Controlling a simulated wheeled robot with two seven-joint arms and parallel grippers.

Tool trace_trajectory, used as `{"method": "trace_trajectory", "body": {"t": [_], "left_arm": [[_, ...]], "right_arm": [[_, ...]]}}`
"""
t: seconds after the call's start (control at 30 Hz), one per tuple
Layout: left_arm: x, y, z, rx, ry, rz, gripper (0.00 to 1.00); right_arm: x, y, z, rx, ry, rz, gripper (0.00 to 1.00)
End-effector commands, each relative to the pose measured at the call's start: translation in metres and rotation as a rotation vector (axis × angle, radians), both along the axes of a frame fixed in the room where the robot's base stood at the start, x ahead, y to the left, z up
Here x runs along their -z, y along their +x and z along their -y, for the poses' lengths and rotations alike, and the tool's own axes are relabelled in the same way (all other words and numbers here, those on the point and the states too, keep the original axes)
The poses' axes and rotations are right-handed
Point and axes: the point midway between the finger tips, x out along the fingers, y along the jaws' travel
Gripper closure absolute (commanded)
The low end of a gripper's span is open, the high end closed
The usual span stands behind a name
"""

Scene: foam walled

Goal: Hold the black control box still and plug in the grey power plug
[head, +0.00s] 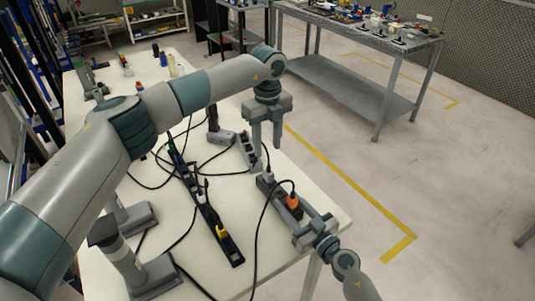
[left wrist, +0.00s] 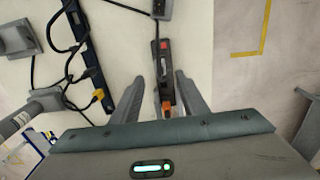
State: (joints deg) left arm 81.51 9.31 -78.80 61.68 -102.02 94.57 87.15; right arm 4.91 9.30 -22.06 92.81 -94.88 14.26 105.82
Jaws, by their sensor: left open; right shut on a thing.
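The black control box (head: 281,193) lies near the right edge of the white table, with an orange plug (head: 293,201) standing near its front end. In the left wrist view the box (left wrist: 162,80) shows a red switch. A small grey plug (head: 267,177) appears to stand at the box's far end, with a dark cable. My left gripper (head: 266,146) points down, open and empty, above and behind the box; its fingers (left wrist: 160,95) appear either side of the box in the left wrist view. My right gripper (head: 303,222) is shut on the box's near end.
A long black power strip (head: 222,236) with a yellow plug lies to the left. A grey strip (head: 247,150) with plugs lies farther back. Loose black cables cross the table (head: 290,258). A grey workbench (head: 345,76) stands beyond the open floor.

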Motion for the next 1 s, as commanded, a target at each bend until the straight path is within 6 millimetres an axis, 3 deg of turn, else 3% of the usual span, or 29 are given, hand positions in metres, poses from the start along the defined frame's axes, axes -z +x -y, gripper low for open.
{"method": "trace_trajectory", "body": {"t": [0.2,0.93,0.97,1.0], "left_arm": [[-0.0094,-0.0003,0.0002,0.001,-0.001,-0.001,0.60],[-0.0093,-0.0003,0.0002,0.001,-0.001,-0.001,0.60],[-0.0093,-0.0003,0.0002,0.001,-0.001,-0.001,0.60],[-0.0093,-0.0003,0.0002,0.001,-0.001,-0.001,0.60]], "right_arm": [[0.0001,-0.0001,-0.0002,0.000,0.000,0.000,0.89],[0.0000,-0.0001,-0.0002,0.000,0.000,0.000,0.89],[0.0000,-0.0001,-0.0002,0.000,0.000,0.000,0.54],[0.0000,-0.0001,-0.0002,0.000,0.000,0.000,0.44]]}}
